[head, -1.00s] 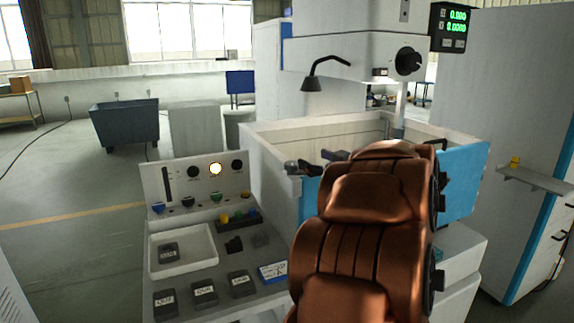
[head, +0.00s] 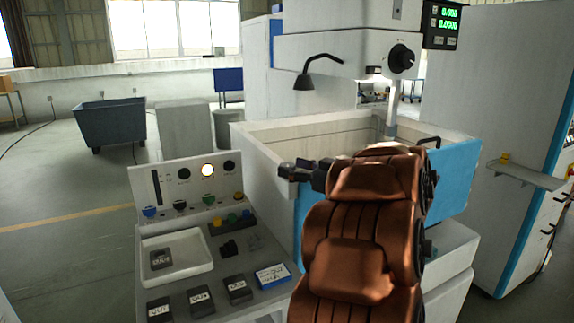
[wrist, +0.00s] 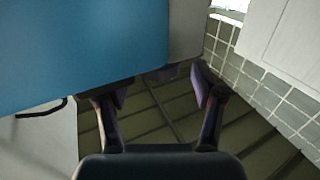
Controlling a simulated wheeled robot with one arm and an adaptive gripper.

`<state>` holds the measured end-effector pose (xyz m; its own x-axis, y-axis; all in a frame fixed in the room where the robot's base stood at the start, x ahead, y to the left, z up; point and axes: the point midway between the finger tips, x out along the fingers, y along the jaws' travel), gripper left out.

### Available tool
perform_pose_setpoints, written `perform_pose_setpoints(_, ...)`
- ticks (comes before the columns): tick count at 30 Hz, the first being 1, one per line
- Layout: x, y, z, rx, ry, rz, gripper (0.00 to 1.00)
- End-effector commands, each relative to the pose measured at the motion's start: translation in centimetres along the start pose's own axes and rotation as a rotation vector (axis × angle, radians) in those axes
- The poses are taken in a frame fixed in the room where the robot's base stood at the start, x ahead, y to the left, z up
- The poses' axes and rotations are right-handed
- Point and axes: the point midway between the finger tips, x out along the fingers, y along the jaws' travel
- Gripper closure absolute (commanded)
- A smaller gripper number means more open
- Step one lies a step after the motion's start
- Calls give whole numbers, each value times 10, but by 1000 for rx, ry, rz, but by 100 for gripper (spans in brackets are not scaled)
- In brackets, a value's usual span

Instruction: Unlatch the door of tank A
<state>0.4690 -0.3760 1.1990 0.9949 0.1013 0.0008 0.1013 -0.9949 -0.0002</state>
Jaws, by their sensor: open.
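Tank A appears to be the pale open-topped tank (head: 262,145) of the machine. Its blue front door (head: 455,178) is partly hidden behind my copper arm. A black bar handle (head: 429,141) stands at the tank's right front. My gripper (head: 303,172) is at the left front corner of the tank, near the rim. In the wrist view my gripper (wrist: 158,92) is open, with nothing seen held between its fingers. The blue door (wrist: 80,50) fills the upper left there, and the left finger is close to its lower edge. I cannot make out the latch clearly.
A control console (head: 185,185) with knobs, a white tray (head: 205,260) and labelled dark blocks stands left of the tank. A grey cabinet (head: 500,110) stands at the right.

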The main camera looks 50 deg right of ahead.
Motion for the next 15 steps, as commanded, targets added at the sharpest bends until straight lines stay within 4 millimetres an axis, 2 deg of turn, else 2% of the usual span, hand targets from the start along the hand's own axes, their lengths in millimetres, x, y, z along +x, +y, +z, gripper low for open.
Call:
perform_pose_setpoints(6,19,0,0,0,-1,1,32)
perform_pose_setpoints(15,24,0,0,-1,-1,1,32)
